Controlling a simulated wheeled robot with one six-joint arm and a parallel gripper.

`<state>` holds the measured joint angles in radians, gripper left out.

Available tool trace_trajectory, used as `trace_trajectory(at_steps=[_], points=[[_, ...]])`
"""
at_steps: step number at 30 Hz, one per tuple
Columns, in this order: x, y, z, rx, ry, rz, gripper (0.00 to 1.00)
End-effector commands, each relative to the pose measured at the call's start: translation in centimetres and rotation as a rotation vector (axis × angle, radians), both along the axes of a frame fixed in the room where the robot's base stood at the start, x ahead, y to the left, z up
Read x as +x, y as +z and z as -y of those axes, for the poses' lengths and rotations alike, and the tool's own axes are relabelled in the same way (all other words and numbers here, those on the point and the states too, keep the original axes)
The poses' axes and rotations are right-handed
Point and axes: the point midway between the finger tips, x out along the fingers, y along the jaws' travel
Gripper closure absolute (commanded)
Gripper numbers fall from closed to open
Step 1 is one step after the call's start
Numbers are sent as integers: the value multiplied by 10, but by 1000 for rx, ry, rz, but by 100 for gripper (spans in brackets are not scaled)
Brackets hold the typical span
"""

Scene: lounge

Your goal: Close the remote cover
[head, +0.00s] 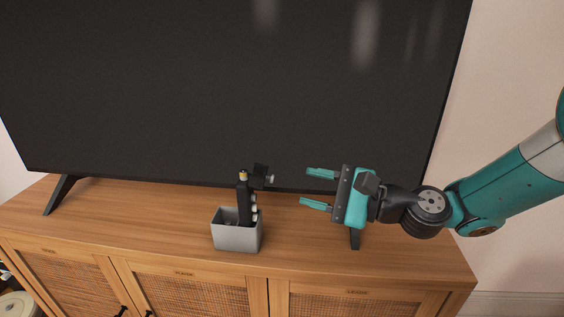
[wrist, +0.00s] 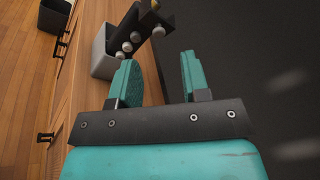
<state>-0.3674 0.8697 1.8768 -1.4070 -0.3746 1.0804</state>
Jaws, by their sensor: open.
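A black remote (head: 243,205) stands upright in a small grey holder (head: 238,238) on the wooden cabinet. A dark flap, which looks like the remote cover (head: 261,176), sticks out to the right at its top, so it appears open. A yellowish tip shows at the remote's top end. My gripper (head: 309,187) is open and empty, to the right of the remote and apart from it, its fingers pointing left. In the wrist view the remote (wrist: 128,32) and cover (wrist: 160,22) lie beyond my open fingertips. The remote's lower end is hidden in the holder.
A large dark television (head: 220,90) stands close behind the holder, its feet on the cabinet (head: 130,220). The cabinet top is clear to the left of the holder. A dark bin-like container (wrist: 54,15) shows on the floor in the wrist view.

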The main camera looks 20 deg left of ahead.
Motion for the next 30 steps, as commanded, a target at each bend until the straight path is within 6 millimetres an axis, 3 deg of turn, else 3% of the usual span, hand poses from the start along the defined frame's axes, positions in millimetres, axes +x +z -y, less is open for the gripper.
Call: trace_trajectory(at_steps=[3,9,22,27,30], points=[[0,-1,-27,-1,3,2,57],[2,-2,-55,-1,2,0,57],[3,-2,-65,-1,-1,-2,57],[3,-2,-65,-1,-1,-2,96],[3,-2,-65,-1,-1,-2,100]])
